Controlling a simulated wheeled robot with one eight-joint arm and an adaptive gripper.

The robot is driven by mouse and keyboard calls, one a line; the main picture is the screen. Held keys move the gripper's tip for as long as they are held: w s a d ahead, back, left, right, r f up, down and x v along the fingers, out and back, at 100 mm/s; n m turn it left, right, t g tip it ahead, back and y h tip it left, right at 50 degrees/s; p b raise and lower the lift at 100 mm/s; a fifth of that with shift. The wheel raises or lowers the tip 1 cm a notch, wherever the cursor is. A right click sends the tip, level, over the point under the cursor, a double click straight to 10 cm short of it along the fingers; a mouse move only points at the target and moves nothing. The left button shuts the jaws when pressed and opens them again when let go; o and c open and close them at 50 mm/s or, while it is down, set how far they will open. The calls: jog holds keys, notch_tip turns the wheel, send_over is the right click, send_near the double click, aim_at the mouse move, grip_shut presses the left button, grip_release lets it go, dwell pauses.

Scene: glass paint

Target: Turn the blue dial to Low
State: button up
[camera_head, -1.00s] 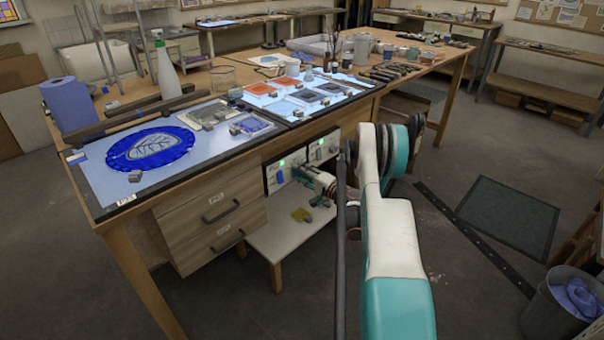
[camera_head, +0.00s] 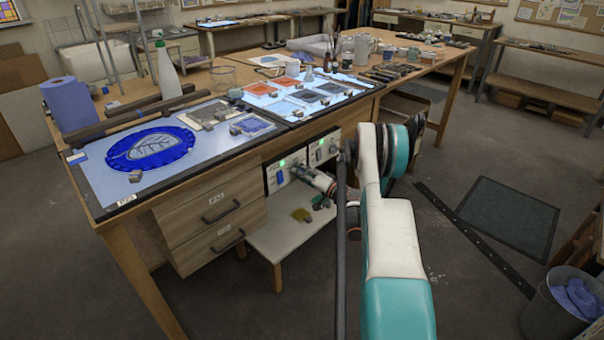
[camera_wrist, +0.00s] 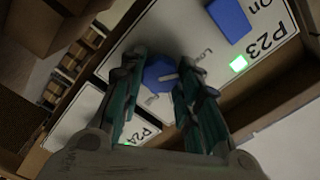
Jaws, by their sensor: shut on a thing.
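The blue dial (camera_wrist: 158,71) is on the white panel marked P23 (camera_wrist: 222,52) in the wrist view. My gripper (camera_wrist: 160,75) has one finger on each side of the dial and is shut on it. A pale pointer mark shows on the dial, and the word "Low" is printed beside it, to the upper right. The fingers cover part of the dial's surroundings, so other printed words are hard to read. In the head view, my gripper (camera_head: 298,171) reaches the panel (camera_head: 274,178) under the table, and the dial is hidden there.
A blue switch (camera_wrist: 230,18) near the word "On" and a lit green lamp (camera_wrist: 238,63) are on the same panel. A second panel, P24 (camera_wrist: 138,132), is beside it. A low white shelf (camera_head: 285,236) holding small items is beneath. Wooden drawers (camera_head: 215,215) stand left.

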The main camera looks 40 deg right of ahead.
jog(key=o, duration=1.1)
jog(key=shift+s+d, duration=0.2)
jog(key=shift+s, duration=1.7)
jog(key=shift+s+d, duration=0.15)
jog(key=shift+s, duration=1.75)
